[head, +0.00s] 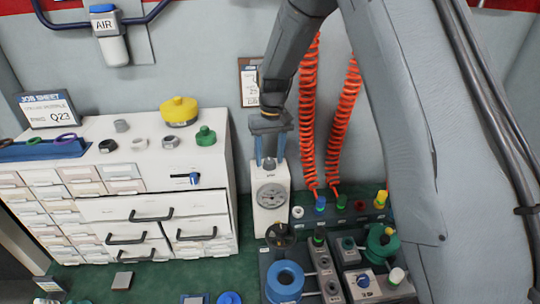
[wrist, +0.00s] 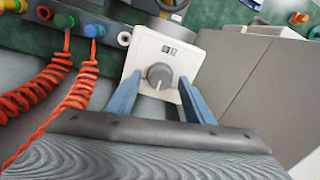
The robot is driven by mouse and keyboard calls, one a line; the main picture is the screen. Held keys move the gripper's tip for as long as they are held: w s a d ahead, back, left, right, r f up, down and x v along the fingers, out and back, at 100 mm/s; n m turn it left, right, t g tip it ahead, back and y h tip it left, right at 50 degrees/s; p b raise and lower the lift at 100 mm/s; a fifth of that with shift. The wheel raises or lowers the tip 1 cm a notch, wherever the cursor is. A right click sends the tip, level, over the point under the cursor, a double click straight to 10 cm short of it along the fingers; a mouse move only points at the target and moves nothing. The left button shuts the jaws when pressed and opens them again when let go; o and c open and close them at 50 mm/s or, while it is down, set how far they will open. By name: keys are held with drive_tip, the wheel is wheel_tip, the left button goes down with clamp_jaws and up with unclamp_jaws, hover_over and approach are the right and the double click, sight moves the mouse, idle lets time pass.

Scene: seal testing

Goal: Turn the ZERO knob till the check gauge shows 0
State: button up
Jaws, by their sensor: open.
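A white check gauge unit (head: 271,216) stands upright with a round dial (head: 271,196) on its front. The dial is too small to read. A grey knob (wrist: 160,75) sits on the unit's white top (wrist: 171,46), beside a small dark marking I cannot read for certain. The knob also shows in the head view (head: 269,164). My gripper (head: 269,161) is open above the unit, pointing down. In the wrist view its blue fingers (wrist: 161,82) stand on either side of the knob, with visible gaps.
A white drawer cabinet (head: 215,180) stands to the left, with a yellow part (head: 179,111) and a green part (head: 206,136) on top. Orange coiled hoses (head: 310,110) hang behind, right of the gauge. A dark handwheel (head: 280,235) and a blue ring (head: 285,281) are in front.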

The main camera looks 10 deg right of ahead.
drive_tip(key=c, duration=1.1)
drive_tip(key=shift+o, duration=0.2)
drive_tip(key=shift+n, duration=0.3)
drive_tip(key=n, duration=0.3)
drive_tip(key=shift+b, duration=0.35)
drive_tip(key=shift+a+n, duration=0.1)
drive_tip(key=shift+n, duration=1.9)
drive_tip(key=shift+w+r, duration=0.1)
drive_tip(key=o, duration=1.1)
drive_tip(key=shift+c, duration=0.2)
